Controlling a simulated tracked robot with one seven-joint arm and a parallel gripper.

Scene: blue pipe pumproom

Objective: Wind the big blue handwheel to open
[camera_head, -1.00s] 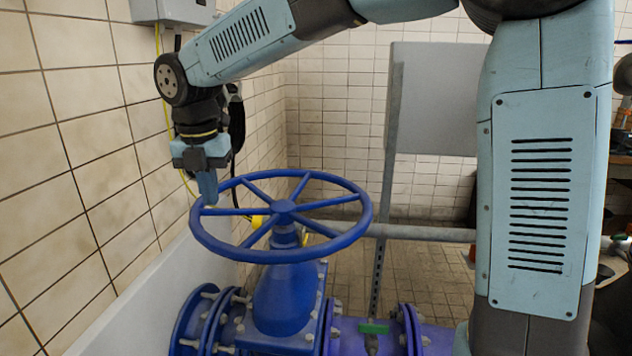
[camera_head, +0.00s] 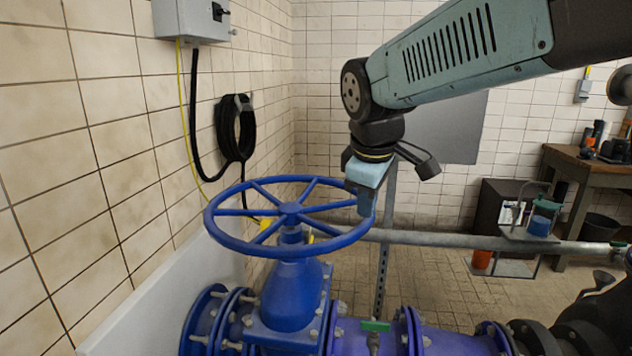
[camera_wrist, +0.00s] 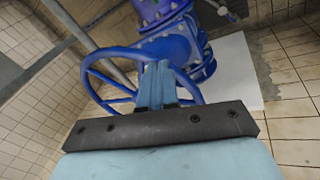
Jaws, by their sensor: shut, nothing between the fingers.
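The big blue handwheel (camera_head: 289,210) lies nearly level on top of the blue valve body (camera_head: 291,297) in the head view. It has several spokes and a round hub. My gripper (camera_head: 367,207) points down at the right side of the rim and covers part of it. The fingers are together with nothing between them. In the wrist view my gripper (camera_wrist: 156,72) shows shut in front of the wheel (camera_wrist: 97,72), with the rim passing behind the fingers. I cannot tell whether the fingers touch the rim or a spoke.
A tiled wall (camera_head: 90,130) with a grey box (camera_head: 195,17) and coiled black hose (camera_head: 236,128) is close on the left. A grey pipe (camera_head: 470,239) runs behind the valve. A workbench (camera_head: 590,170) stands at the far right. Floor behind the pipe is partly clear.

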